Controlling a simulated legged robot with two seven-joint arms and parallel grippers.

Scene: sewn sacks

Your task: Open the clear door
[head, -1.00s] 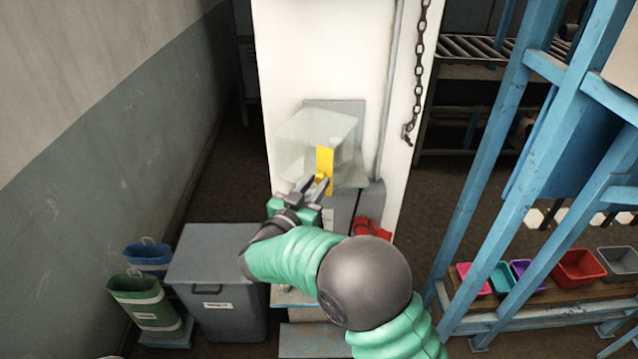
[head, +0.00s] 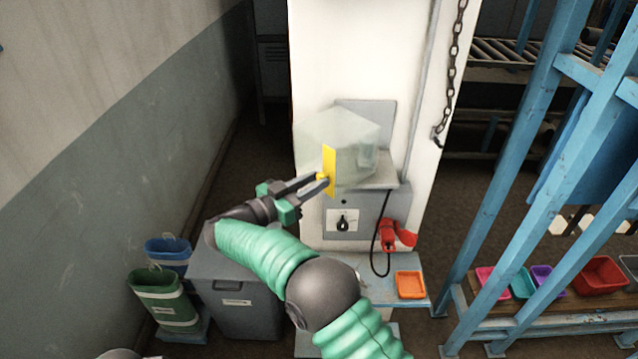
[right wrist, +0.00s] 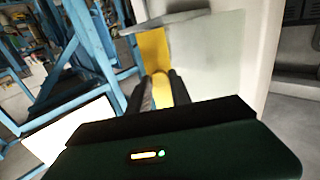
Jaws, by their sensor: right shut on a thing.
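The clear door (head: 318,132) is a see-through, box-like cover on the front of a white pillar. A yellow strip (head: 329,160) with a small yellow handle runs along its near edge. The door stands out toward the left of the grey backing plate (head: 378,112) and looks partly swung out. My right gripper (head: 322,181) is shut on the yellow handle, with its arm reaching in from below. The right wrist view also shows the fingers around the yellow handle (right wrist: 161,88) and the yellow strip above. My left gripper is not in view.
Below the door is a grey box with a black knob (head: 343,222) and a red nozzle-like thing (head: 397,236) on a cable. An orange tray (head: 410,285) sits on a ledge. A grey bin (head: 240,300) stands left; a blue frame (head: 500,180) stands right.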

